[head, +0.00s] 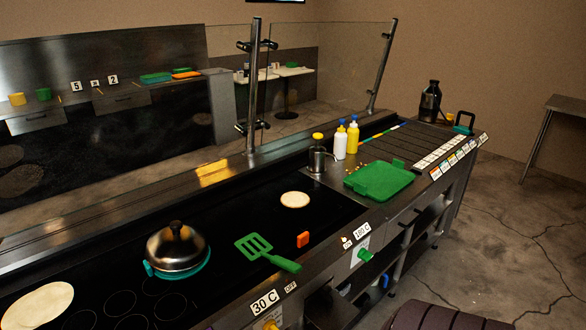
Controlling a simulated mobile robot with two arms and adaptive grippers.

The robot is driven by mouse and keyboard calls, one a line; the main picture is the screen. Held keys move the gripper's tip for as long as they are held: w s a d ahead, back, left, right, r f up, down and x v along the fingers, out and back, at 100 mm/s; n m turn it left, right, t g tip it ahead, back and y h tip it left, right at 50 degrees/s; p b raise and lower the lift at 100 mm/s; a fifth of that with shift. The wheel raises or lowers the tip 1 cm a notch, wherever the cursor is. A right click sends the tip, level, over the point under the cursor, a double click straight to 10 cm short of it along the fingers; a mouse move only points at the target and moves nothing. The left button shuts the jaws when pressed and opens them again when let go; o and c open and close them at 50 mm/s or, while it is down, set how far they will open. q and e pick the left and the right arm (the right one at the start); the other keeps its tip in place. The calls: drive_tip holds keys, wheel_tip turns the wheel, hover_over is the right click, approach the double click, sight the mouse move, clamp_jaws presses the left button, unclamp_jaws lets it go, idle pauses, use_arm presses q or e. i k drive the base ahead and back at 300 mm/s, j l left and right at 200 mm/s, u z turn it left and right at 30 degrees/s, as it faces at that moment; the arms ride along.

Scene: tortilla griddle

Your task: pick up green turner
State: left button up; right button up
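The green turner (284,264) lies on the black griddle top near its front edge. Its slotted head is toward the back left and its solid handle points to the front right. Nothing covers it, and no gripper is near it. Neither of my grippers shows in the head view.
A small orange block (303,240) lies right of the turner, and a pale tortilla (295,200) lies behind it. A metal dome lid (176,248) stands to the left, with a larger tortilla (38,306) beyond. A green board (380,180) and squeeze bottles (352,138) are farther right.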

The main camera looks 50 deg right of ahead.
sight(292, 266)
drive_tip(key=z, duration=1.65)
